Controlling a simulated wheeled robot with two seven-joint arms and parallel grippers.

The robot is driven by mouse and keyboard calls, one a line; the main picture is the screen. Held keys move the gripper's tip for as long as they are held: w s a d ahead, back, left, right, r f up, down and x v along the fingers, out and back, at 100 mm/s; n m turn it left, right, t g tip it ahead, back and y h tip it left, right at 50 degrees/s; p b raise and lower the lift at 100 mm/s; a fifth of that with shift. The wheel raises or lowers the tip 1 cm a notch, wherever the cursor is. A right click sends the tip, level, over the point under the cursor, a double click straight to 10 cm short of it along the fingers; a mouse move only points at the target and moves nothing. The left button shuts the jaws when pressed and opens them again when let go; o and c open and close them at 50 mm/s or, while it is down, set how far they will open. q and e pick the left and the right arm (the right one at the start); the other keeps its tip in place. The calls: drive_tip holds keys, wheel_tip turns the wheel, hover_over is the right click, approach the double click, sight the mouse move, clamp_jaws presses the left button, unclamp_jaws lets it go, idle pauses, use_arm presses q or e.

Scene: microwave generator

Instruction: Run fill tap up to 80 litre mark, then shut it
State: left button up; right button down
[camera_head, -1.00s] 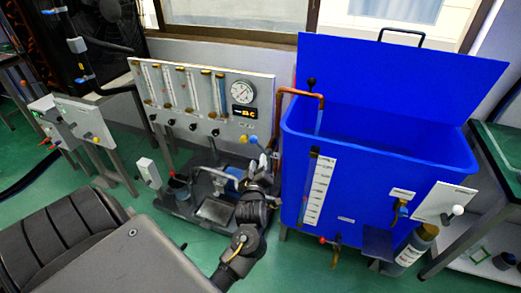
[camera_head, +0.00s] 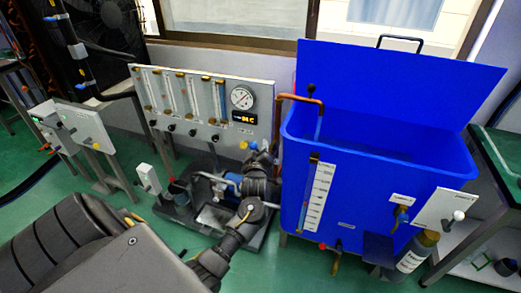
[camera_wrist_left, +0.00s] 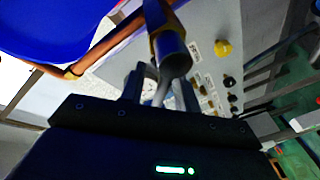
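The blue tank (camera_head: 365,200) stands at right with its lid up. A copper fill pipe (camera_head: 301,99) bends over its left rim, and a pale strip hangs below the spout; I cannot tell if it is water. The white scale (camera_head: 320,195) is on the tank's front; its marks are too small to read. My left gripper (camera_head: 264,158) is between panel and tank. In the left wrist view its fingers (camera_wrist_left: 160,88) are apart, with a pale lever-like part between them, below a brass and grey tap body (camera_wrist_left: 172,52). Contact is unclear. My right gripper is out of view.
The flowmeter panel (camera_head: 200,80) with a round gauge (camera_head: 242,97) stands close left of the gripper. A lower outlet tap (camera_head: 337,258), a side tap (camera_head: 400,218) and a bottle (camera_head: 415,250) are at the tank's front. A bench (camera_head: 500,150) stands at right.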

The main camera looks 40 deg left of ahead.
use_arm(q)
drive_tip(key=shift+c, duration=0.2)
clamp_jaws()
